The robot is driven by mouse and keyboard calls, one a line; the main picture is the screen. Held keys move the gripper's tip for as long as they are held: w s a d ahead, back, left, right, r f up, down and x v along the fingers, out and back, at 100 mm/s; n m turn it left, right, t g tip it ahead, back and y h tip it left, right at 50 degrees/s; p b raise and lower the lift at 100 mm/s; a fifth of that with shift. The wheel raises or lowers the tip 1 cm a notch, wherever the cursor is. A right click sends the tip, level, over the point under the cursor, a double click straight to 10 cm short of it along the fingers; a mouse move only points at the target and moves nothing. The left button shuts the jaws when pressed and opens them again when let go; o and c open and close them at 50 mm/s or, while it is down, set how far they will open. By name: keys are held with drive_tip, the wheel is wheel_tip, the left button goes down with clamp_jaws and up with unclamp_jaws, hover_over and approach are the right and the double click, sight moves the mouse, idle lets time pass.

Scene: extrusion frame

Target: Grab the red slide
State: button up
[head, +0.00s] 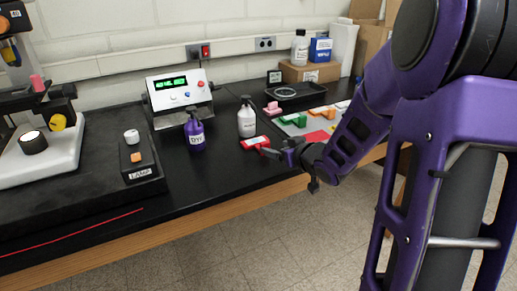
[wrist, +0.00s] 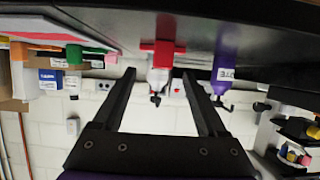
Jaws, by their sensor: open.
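The red slide (head: 255,143) is a low red piece lying on the black bench, in front of a white pump bottle. In the wrist view, which is upside down, the red slide (wrist: 163,47) shows between and beyond the finger tips. My gripper (head: 278,154) is just to the right of the slide in the head view, low over the bench near its front edge. In the wrist view my gripper (wrist: 158,76) has its two dark fingers wide apart with nothing between them. I cannot tell the exact gap to the slide.
The white bottle (head: 246,120) stands close behind the slide, and a purple bottle (head: 195,134) stands to its left. A control box (head: 179,92) is at the back.

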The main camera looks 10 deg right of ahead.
drive_tip(key=shift+x, duration=0.8)
drive_tip(key=x, duration=0.2)
drive_tip(key=b+x, duration=0.1)
drive_tip(key=x, duration=0.1)
drive_tip(key=shift+s+a+f, duration=0.15)
drive_tip(key=shift+a+f, duration=0.1)
drive_tip(key=shift+f, duration=0.1)
drive_tip(key=shift+w+a+f, duration=0.1)
drive_tip(key=shift+w+f, duration=0.05)
drive_tip(key=shift+w, duration=0.4)
clamp_jaws()
